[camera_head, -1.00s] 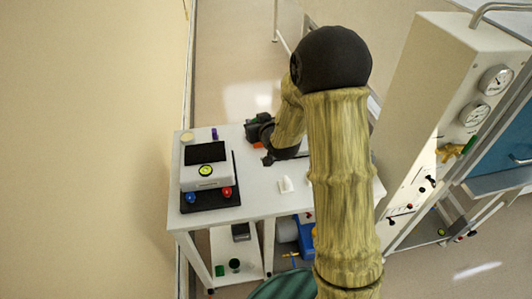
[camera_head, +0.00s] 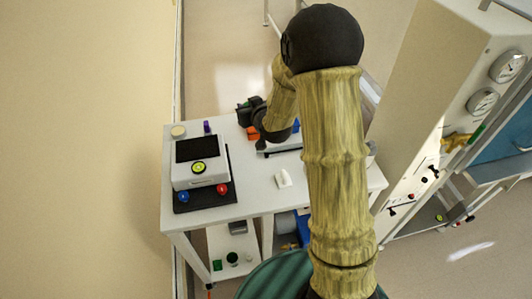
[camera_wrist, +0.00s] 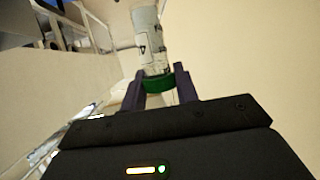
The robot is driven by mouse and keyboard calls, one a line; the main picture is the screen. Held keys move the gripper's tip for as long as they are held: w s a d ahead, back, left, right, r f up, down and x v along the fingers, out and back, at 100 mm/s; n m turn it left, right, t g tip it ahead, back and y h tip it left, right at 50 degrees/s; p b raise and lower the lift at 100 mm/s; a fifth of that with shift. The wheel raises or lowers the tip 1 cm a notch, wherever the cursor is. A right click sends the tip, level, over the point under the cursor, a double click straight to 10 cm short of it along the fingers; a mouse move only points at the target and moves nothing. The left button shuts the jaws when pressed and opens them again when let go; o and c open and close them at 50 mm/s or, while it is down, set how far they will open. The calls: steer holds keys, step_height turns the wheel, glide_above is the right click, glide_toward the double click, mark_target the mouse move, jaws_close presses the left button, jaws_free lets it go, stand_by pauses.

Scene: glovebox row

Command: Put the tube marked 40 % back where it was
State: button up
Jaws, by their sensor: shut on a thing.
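My gripper (camera_wrist: 160,82) is shut on a tube (camera_wrist: 148,40) with a green cap (camera_wrist: 158,83). The tube has a pale label with small dark marks, and I cannot read a percentage on it. In the head view my gripper (camera_head: 250,112) is above the back part of the white table (camera_head: 235,206). The tube cannot be made out there.
A white device with a dark screen (camera_head: 197,149) stands on a black base, with a blue and a red knob. Behind it are a purple item (camera_head: 207,126) and a round beige one (camera_head: 178,131). A small white block (camera_head: 283,179) and an orange item (camera_head: 253,133) are on the table.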

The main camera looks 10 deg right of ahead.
steer(key=b, duration=0.8)
glide_above(252, 160)
step_height(252, 160, down, 9)
steer(key=shift+r, duration=0.3)
steer(key=shift+f+p, duration=0.95)
steer(key=shift+f, duration=4.05)
